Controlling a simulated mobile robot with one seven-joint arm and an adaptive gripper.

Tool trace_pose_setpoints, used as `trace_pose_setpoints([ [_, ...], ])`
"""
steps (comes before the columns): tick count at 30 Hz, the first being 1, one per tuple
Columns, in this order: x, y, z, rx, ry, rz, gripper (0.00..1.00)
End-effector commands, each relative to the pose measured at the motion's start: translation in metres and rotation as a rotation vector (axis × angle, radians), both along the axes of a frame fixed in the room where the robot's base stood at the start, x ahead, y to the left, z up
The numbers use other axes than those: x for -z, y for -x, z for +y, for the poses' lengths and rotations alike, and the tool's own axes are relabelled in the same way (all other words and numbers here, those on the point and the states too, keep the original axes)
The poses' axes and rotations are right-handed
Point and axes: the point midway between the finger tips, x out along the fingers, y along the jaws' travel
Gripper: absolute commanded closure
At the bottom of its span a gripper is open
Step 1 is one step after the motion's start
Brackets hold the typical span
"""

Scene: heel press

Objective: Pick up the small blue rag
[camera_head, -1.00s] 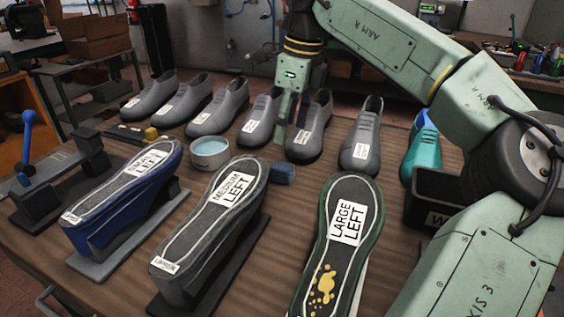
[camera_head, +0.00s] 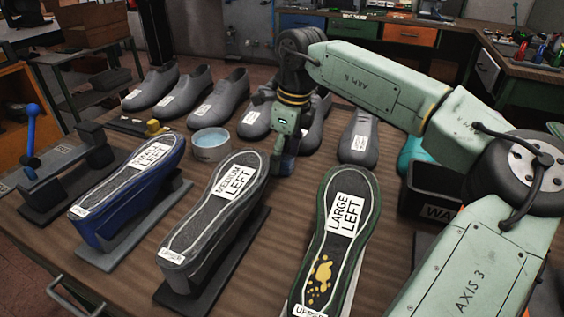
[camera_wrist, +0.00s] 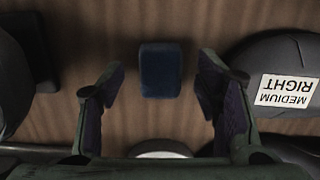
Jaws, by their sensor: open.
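The small blue rag (camera_wrist: 161,70) is a folded dark blue block on the wooden table in the wrist view. It lies between my two spread fingers, with a gap on each side. In the head view the rag (camera_head: 287,168) is partly hidden at my fingertips, just beyond the toe of the medium left last. My gripper (camera_head: 283,155) points down over it, open and empty. In the wrist view my gripper (camera_wrist: 162,76) straddles the rag without visible contact. The exact height above the table is hard to tell.
Lasts labelled small left (camera_head: 128,190), medium left (camera_head: 215,215) and large left (camera_head: 340,235) stand in front. Grey shoes (camera_head: 218,97) line the back. A round tin (camera_head: 210,145) sits left of my gripper. A black bin (camera_head: 430,195) is at right.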

Motion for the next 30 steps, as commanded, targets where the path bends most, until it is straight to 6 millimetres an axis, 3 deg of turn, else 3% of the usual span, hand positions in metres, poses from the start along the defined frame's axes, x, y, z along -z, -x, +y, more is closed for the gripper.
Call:
trace_pose_setpoints([
  [22,-0.0005,-0.0001,0.0,0.0,0.0,0.0,0.88],
  [30,-0.0021,-0.0002,0.0,0.0,0.0,-0.001,0.89],
])
